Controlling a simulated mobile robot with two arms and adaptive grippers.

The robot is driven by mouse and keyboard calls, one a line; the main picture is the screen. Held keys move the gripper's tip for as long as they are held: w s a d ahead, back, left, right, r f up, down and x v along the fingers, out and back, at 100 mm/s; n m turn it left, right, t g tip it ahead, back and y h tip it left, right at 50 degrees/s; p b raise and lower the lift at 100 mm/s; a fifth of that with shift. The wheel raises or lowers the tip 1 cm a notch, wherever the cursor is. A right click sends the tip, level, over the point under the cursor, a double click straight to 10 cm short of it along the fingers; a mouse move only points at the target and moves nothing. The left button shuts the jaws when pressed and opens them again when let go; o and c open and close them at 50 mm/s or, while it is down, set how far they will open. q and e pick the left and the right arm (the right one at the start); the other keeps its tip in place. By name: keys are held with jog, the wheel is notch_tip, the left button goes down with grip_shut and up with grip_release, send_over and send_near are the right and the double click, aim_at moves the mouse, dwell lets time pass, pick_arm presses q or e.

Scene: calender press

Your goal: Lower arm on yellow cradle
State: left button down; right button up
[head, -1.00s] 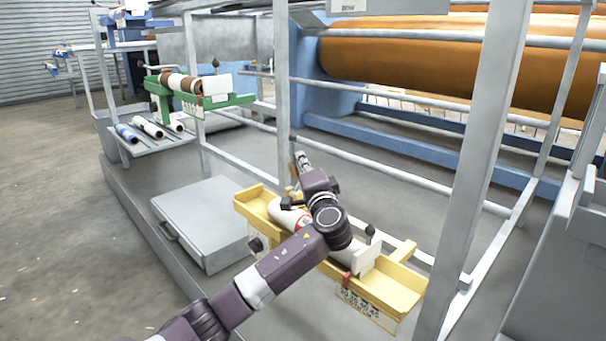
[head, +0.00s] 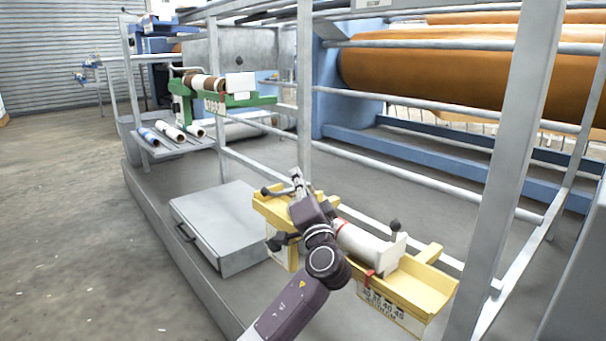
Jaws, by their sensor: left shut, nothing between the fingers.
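The yellow cradle (head: 425,285) stands at the lower right of the head view, with a white roll (head: 358,242) lying along it. A thin arm with a black knob (head: 266,190) shows at the cradle's far left end and looks low, nearly level. A white plate (head: 390,252) and another black knob (head: 393,225) are at the near right end. My left gripper (head: 297,180) is shut and empty over the far left end, close to the thin arm; I cannot tell whether they touch. My left arm hides the middle of the cradle. My right gripper is not in view.
A grey box (head: 220,215) lies left of the cradle. Grey frame posts (head: 500,170) and rails surround the cradle. A green cradle (head: 245,100) with a roll stands farther back, near a shelf of rolls (head: 170,145). The floor at left is clear.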

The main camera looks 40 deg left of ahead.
pick_arm(q)
jog(key=shift+s+f, duration=0.4)
jog(key=shift+f, duration=0.05)
dwell(0.5)
jog(key=v, duration=1.2)
jog(key=shift+f, duration=0.1)
